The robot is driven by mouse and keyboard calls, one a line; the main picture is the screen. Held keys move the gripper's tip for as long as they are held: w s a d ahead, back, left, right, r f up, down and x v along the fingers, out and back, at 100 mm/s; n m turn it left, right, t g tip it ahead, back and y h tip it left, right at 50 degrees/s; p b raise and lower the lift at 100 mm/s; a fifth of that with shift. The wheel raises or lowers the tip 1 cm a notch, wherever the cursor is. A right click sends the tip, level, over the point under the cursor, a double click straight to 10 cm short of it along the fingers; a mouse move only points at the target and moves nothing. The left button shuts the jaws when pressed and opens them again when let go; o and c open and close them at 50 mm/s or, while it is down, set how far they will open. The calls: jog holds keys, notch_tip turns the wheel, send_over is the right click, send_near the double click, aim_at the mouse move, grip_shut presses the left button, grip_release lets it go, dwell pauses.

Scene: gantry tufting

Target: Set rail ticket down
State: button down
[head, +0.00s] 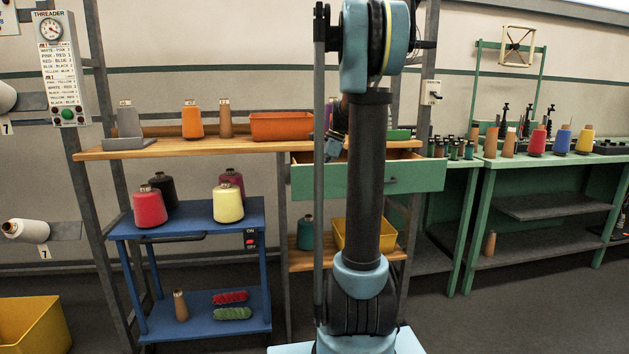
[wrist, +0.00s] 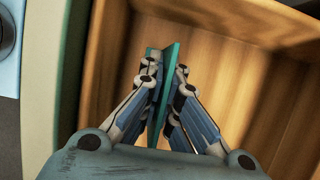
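In the wrist view my gripper (wrist: 162,75) is shut on a thin teal card (wrist: 162,95), which I take to be the rail ticket. The card stands on edge between the two fingers. Both are over the wooden inside of an open drawer (wrist: 240,85); I cannot tell whether the card touches the drawer floor. In the head view the open drawer has a green front (head: 415,178) and sits under the wooden shelf. My arm stands in front of it and hides most of the gripper and the card.
The wooden shelf (head: 225,147) carries an orange bin (head: 282,126), cones and a grey holder. A blue cart (head: 190,217) with thread cones stands at the left. A yellow bin (head: 352,233) sits below the drawer. A green bench (head: 560,160) with cones is at the right.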

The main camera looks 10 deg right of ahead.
jog(key=c, duration=1.8)
grip_release()
jog(key=v, duration=1.2)
